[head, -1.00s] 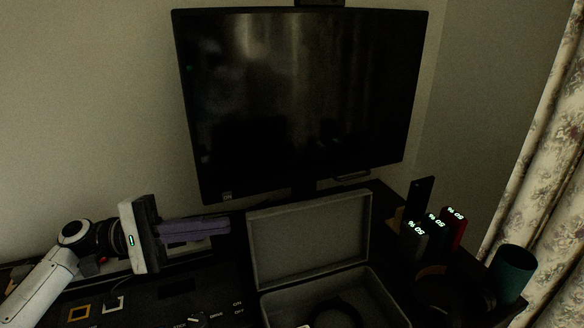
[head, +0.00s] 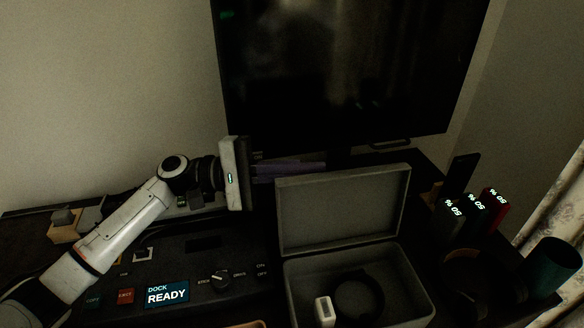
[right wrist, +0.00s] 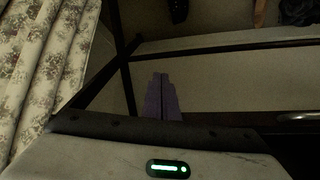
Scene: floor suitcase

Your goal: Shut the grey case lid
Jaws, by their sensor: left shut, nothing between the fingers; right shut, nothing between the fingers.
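The grey case (head: 292,293) stands open on the desk in the head view. Its lid (head: 343,211) is raised nearly upright at the back. Inside lie a black ring-shaped item (head: 338,298) and a small white block (head: 325,311). My left gripper (head: 322,167) is shut and empty, its purple fingers pointing right behind the lid, their tips close to its top edge. I cannot tell if they touch it. My right gripper (right wrist: 161,82) shows only in the right wrist view, with its purple fingers together and empty, away from the case.
A large dark screen (head: 345,75) stands behind the case. A control panel with a READY display (head: 167,295) lies to the left. Several upright blocks with lit numbers (head: 452,220) and a teal cup (head: 553,268) stand to the right. A patterned curtain (right wrist: 40,70) hangs in the right wrist view.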

